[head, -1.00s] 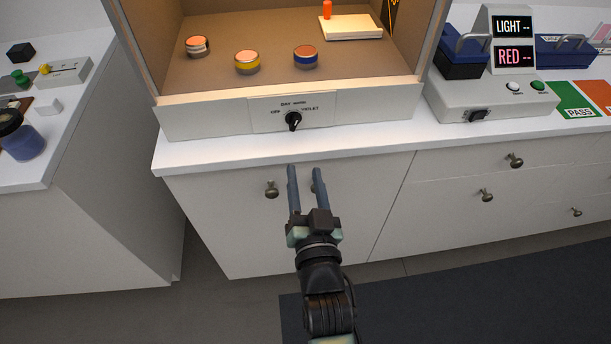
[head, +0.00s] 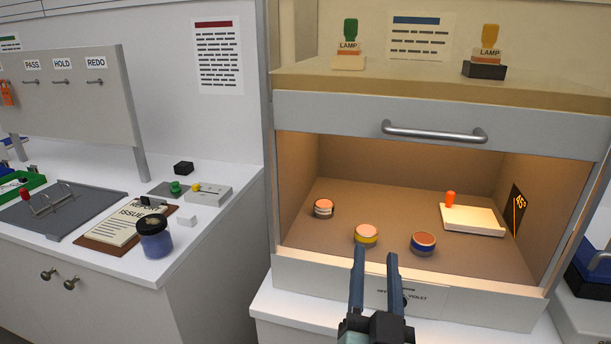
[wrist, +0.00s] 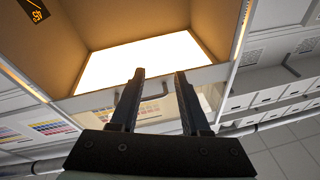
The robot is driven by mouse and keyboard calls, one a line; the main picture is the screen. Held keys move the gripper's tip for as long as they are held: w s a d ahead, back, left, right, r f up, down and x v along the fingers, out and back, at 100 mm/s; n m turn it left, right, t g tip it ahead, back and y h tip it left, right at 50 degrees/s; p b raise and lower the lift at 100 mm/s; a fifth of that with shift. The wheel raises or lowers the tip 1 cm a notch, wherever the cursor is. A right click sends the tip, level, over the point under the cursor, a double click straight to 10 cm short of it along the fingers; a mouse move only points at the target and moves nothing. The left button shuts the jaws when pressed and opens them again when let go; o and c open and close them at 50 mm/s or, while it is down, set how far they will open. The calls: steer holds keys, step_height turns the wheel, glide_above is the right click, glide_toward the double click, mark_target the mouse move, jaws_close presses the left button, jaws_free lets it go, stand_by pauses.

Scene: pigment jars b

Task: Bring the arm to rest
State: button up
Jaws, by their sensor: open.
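My gripper (head: 374,268) shows at the bottom of the head view, in front of the lit viewing booth (head: 385,108). Its two fingers are apart with nothing between them. In the picture the fingers overlap the booth's front panel and partly hide its knob and lettering. In the wrist view my gripper (wrist: 160,75) points up toward the booth's bright ceiling light panel (wrist: 140,58), and the space between the fingers is empty.
Jars with white, yellow (head: 366,234) and blue (head: 423,243) bands stand inside the booth, near a white block (head: 472,219). Lamp stands (head: 348,46) sit on top. The left counter holds a blue jar (head: 155,238), a clipboard (head: 118,228) and a binder (head: 55,212).

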steer(key=s+a+r+n+t+y+p, duration=0.1)
steer(key=a+r+t, duration=0.15)
steer(key=r, duration=0.85)
steer(key=s+a+r+n+t+y+p, duration=0.1)
steer(key=s+a+r, duration=0.15)
steer(key=r, duration=0.75)
steer(key=s+a+r+n+t+p, duration=0.1)
steer(key=s+r, duration=0.3)
steer(key=r, duration=0.4)
steer(key=s+a+r+n+t+y+p, duration=0.1)
steer(key=s+a+r, duration=0.3)
steer(key=r, duration=0.5)
steer(key=shift+s+n+t+y, duration=0.3)
steer(key=shift+s+n+t, duration=0.2)
steer(key=shift+s+t, duration=0.25)
steer(key=shift+w+f, duration=0.1)
